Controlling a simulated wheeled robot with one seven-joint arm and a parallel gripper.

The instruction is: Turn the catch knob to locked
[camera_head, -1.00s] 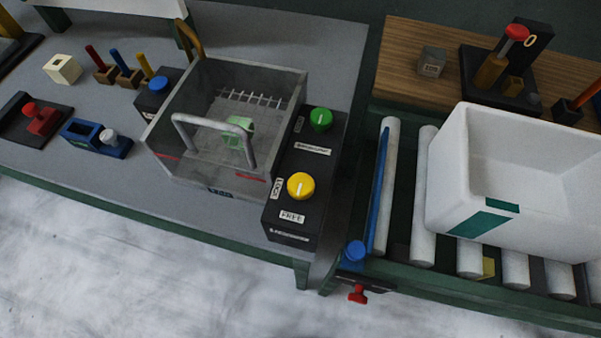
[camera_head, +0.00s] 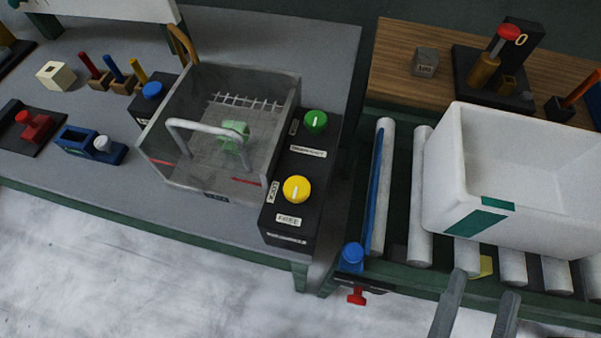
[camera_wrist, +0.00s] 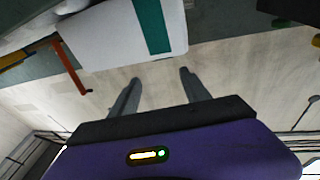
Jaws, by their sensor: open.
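The yellow knob (camera_head: 297,189) sits on top of a black control box (camera_head: 288,236), by the labels LOCK and FREE. Its white pointer line stands roughly upright in the picture, toward neither label clearly. A green knob (camera_head: 315,122) is on the same box farther back. My gripper (camera_head: 482,285) is at the lower right of the head view, open and empty, in front of the roller conveyor and well right of the yellow knob. In the wrist view my gripper's fingers (camera_wrist: 158,76) are apart with nothing between them. Neither knob is recognizable in the wrist view.
A clear-walled press box (camera_head: 172,188) with a grey handle stands left of the knobs. A white crate (camera_head: 455,165) rests on the rollers. A blue knob (camera_head: 352,253) and a red handle (camera_head: 357,296) are at the conveyor's near corner. The floor in front is clear.

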